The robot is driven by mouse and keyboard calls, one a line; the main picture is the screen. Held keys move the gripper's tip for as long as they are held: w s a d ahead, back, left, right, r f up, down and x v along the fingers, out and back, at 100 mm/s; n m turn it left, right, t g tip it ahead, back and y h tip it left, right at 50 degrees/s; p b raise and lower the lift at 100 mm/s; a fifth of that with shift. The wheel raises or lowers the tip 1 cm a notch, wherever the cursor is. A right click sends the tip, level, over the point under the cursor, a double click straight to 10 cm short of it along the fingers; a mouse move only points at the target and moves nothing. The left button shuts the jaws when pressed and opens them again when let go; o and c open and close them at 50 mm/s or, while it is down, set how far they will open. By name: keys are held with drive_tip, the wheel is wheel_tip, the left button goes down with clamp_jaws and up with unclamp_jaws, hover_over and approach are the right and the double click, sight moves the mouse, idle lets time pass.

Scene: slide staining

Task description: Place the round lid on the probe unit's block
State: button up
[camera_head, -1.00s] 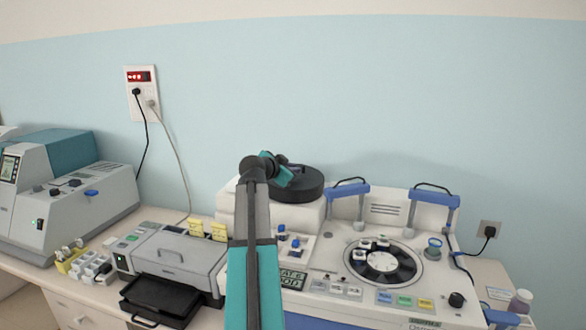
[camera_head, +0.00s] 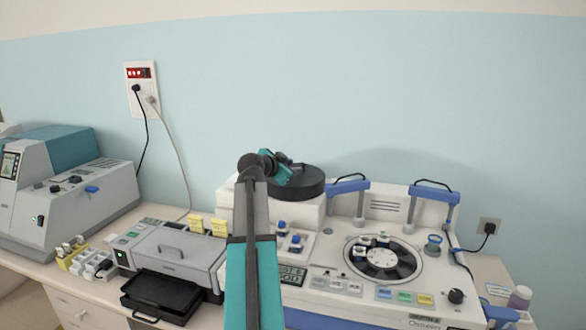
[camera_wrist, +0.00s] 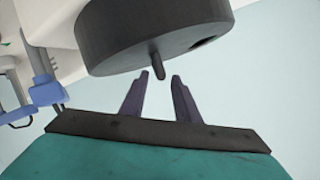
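The round lid (camera_head: 301,184) is a thick dark disc on top of the white block (camera_head: 265,214) at the left of the white probe unit. In the wrist view the lid (camera_wrist: 150,35) fills the upper middle, and a short dark pin (camera_wrist: 158,78) sticks out of it toward my fingers. My gripper (camera_wrist: 162,74) is open, its two dark fingertips apart on either side of the pin's end. I cannot tell whether they touch it. In the head view my gripper (camera_head: 294,166) is at the lid's upper left edge.
The probe unit carries a dark round carousel (camera_head: 383,258) and two blue-capped posts (camera_head: 349,186). A grey printer-like machine (camera_head: 175,252) stands at left, with a larger grey analyser (camera_head: 75,205) beyond it. Free air lies above the bench.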

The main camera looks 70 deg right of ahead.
drive_tip(key=b+v, duration=0.3)
drive_tip(key=v, duration=0.8)
drive_tip(key=shift+a, duration=0.15)
drive_tip(key=shift+r, duration=0.1)
idle(0.5)
